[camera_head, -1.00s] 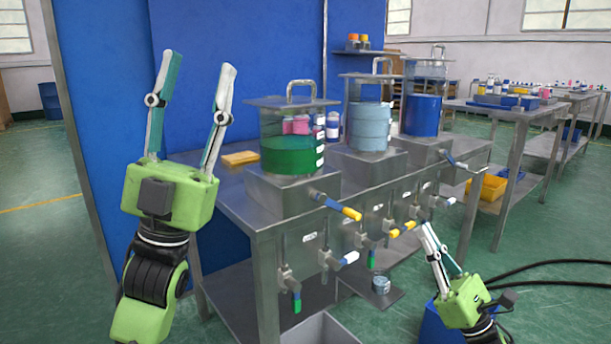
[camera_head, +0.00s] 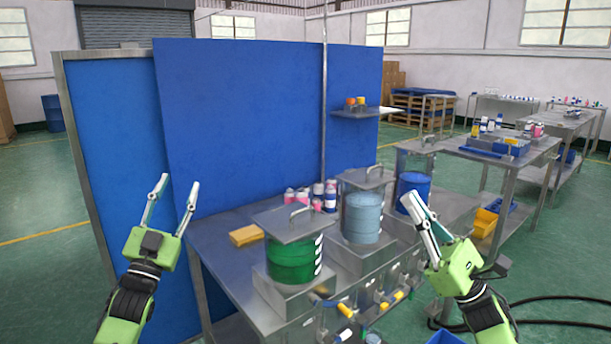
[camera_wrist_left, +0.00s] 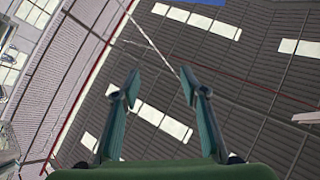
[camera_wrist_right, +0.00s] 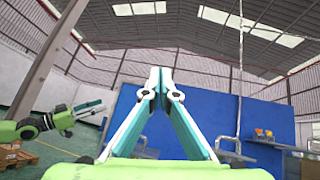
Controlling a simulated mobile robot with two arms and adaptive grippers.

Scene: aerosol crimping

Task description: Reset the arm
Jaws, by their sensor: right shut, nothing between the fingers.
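My left gripper (camera_head: 172,192) is raised in front of the blue partition at the left of the head view. Its fingers are spread and empty, and in the left wrist view (camera_wrist_left: 160,90) they stand apart against the ceiling. My right gripper (camera_head: 415,208) is raised at the right of the head view, in front of the bench. Its fingertips meet with nothing between them, as the right wrist view (camera_wrist_right: 161,75) also shows. Both arms point upward, and neither gripper touches anything.
A steel bench (camera_head: 215,250) carries a green tank (camera_head: 293,259), a light blue tank (camera_head: 361,217) and a blue tank (camera_head: 412,190). A yellow block (camera_head: 246,235) lies at its left. Blue partitions (camera_head: 250,120) stand behind. Black hoses (camera_head: 560,323) lie on the floor at right.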

